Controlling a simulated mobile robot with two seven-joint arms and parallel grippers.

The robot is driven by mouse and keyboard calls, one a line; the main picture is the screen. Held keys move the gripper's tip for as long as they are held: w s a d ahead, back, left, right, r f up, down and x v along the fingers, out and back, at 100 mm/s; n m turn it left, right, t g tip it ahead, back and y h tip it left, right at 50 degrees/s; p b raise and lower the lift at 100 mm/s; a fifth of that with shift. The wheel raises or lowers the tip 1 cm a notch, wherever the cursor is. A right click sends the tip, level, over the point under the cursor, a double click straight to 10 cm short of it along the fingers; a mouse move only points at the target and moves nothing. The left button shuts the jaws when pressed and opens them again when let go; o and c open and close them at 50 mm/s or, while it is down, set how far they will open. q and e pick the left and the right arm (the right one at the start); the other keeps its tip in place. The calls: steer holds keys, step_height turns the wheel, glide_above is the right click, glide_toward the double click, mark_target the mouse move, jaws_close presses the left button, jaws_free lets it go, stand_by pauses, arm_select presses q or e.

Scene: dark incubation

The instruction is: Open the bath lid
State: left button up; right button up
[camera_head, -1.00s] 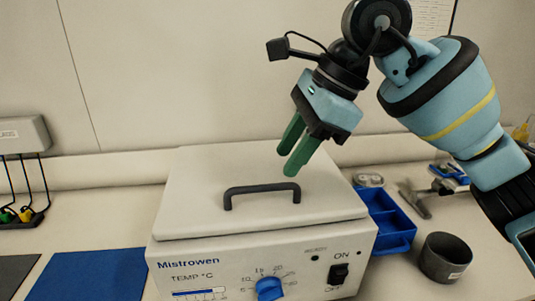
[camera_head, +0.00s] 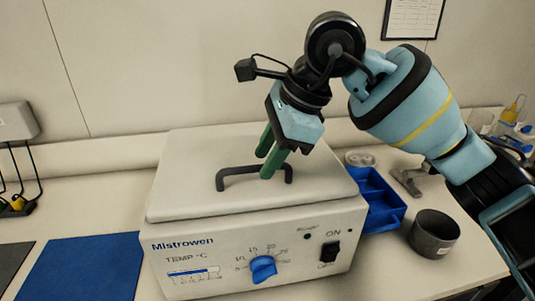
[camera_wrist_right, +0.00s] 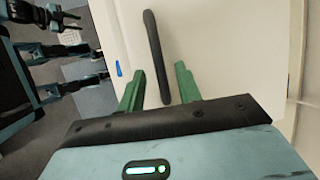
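The bath is a white box with a blue dial, and its lid (camera_head: 185,177) lies flat and closed on top. A black handle (camera_head: 238,170) stands up from the lid; it also shows in the right wrist view (camera_wrist_right: 154,50). My right gripper (camera_head: 266,167), with green fingers, points down at the right part of the handle. In the right wrist view my right gripper (camera_wrist_right: 160,82) is open, and the handle's near end lies between the two fingertips. I cannot tell whether either finger touches it.
A blue tray (camera_head: 385,212) stands close to the bath's right side, with a dark cup (camera_head: 434,233) farther right. A blue mat (camera_head: 85,268) lies to the left. The wall is close behind the bath.

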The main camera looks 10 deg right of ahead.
steer(key=shift+a+f, duration=0.1)
steer(key=shift+f, duration=0.1)
jaws_close()
stand_by(0.3)
